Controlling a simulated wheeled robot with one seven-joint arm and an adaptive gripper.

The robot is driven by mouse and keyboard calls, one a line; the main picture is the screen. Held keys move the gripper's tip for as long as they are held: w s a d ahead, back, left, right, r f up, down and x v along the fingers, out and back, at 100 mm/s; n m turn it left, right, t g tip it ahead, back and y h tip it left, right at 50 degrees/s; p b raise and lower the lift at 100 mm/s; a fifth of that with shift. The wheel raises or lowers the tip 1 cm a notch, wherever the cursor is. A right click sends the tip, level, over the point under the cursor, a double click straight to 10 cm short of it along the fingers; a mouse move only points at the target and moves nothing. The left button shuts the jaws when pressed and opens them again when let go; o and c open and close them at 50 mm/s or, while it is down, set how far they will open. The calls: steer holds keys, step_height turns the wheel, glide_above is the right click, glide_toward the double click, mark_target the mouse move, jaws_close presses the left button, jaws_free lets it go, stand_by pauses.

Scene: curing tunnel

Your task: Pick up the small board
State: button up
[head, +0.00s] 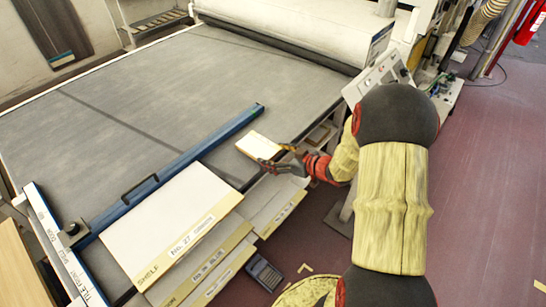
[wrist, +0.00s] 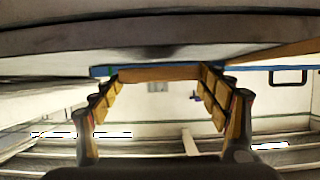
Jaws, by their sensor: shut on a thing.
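The small board (head: 258,145) is a pale, near-square piece with a brown edge. In the wrist view the board's brown edge (wrist: 160,75) spans between the two fingertips of my gripper (wrist: 160,82). I cannot tell whether the board touches the belt. The fingers hide part of the board.
A blue bar with a handle (head: 165,176) lies across the grey belt (head: 200,90). Large labelled boards (head: 165,215) are stacked at the near side, left of my arm.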

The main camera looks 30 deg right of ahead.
steer(key=s+d+r+p, duration=0.1)
steer(key=s+r+p, duration=0.1)
steer(key=s+r, duration=0.3)
steer(key=s+d+r+p, duration=0.2)
steer(key=s+r, duration=0.3)
steer(key=s, duration=0.3)
steer(key=shift+s+d+r+p, duration=0.15)
steer(key=shift+s+d+p, duration=0.15)
steer(key=shift+p, duration=0.2)
